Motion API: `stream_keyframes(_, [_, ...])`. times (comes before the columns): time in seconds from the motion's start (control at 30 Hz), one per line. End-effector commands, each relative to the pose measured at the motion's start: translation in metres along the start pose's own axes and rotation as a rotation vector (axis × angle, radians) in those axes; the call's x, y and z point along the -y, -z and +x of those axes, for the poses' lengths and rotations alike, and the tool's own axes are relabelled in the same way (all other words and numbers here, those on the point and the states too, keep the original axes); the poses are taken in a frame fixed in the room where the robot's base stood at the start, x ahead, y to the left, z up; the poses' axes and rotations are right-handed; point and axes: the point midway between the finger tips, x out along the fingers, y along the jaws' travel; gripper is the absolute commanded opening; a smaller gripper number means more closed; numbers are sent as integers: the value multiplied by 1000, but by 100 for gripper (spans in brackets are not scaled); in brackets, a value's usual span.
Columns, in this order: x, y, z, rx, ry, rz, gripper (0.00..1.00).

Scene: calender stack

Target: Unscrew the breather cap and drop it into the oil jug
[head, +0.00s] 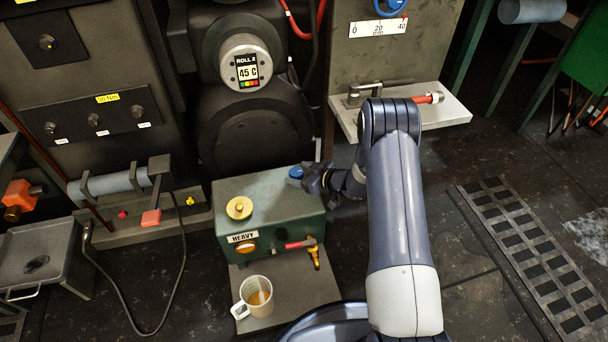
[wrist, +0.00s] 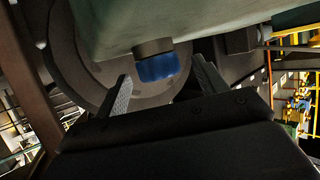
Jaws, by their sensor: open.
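A green box labelled HEAVY (head: 268,222) carries a round yellow cap (head: 239,208) on its top and a blue ribbed cap (head: 296,172) at its back right corner. No label tells which one is the breather cap. My gripper (head: 312,178) is open at the box's right side, by the blue cap. In the wrist view, the blue cap (wrist: 157,68) on its dark neck shows between the two spread fingers; I cannot tell whether they touch it. The oil jug (head: 258,299), pale with a handle and amber liquid inside, stands in front of the box.
A red-handled valve and brass tap (head: 313,255) stick out of the box's front. A metal shelf (head: 452,110) with a red-handled tool is behind my arm. The roll housing (head: 250,130) rises behind the box. A floor grate (head: 530,255) lies right, with open floor around it.

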Motion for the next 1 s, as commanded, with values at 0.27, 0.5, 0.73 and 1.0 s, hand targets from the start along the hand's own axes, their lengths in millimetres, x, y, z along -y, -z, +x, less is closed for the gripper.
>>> stream_keyframes(0.27, [0,0,0,0,0,0,55])
stream_keyframes(0.5, [0,0,0,0,0,0,35])
stream_keyframes(0.73, [0,0,0,0,0,0,39])
stream_keyframes(1.0, [0,0,0,0,2,-1,22])
